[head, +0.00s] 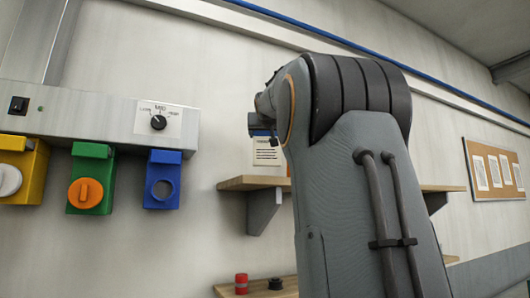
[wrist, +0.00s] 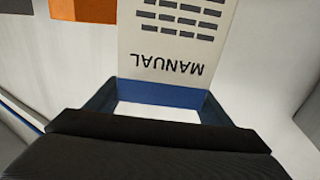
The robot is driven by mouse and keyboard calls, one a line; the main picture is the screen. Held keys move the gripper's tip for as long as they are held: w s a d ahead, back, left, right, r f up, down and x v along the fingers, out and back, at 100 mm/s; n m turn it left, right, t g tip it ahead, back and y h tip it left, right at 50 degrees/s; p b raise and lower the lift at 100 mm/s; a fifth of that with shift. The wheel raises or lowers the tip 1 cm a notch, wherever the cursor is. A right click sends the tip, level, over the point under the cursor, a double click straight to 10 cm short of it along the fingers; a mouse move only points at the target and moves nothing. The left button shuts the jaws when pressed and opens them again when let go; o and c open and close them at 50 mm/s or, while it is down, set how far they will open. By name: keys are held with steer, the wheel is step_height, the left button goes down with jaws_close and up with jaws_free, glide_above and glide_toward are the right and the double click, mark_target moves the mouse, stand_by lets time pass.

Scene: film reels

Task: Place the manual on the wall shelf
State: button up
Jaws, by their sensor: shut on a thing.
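The manual (wrist: 170,45) is a cream sheet or booklet with dark text rows and the word MANUAL, upside down in the wrist view. My gripper (wrist: 160,97), with blue fingers, is shut on its title end. In the head view the manual (head: 266,153) hangs upright below the blue tip of my gripper (head: 260,133), partly hidden by my arm. The wooden wall shelf (head: 240,184) is behind my arm, its middle hidden. The manual's lower edge appears above the shelf's left part; whether they touch is unclear.
A grey panel (head: 90,112) with yellow, green (head: 90,165) and blue (head: 163,178) units is on the left wall. A lower wooden surface (head: 258,291) holds a red item (head: 241,283) and a black item (head: 275,284). A corkboard (head: 495,170) hangs at right. The visible shelf top looks clear.

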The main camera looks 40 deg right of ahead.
mark_target(266, 146)
steer(key=shift+f, duration=2.55)
steer(key=o, duration=1.5)
steer(key=shift+s+a, duration=0.15)
steer(key=shift+s, duration=0.05)
steer(key=b+v, duration=0.5)
steer(key=v, duration=0.6)
steer(key=shift+s+a, duration=0.2)
steer(key=shift+s, duration=0.05)
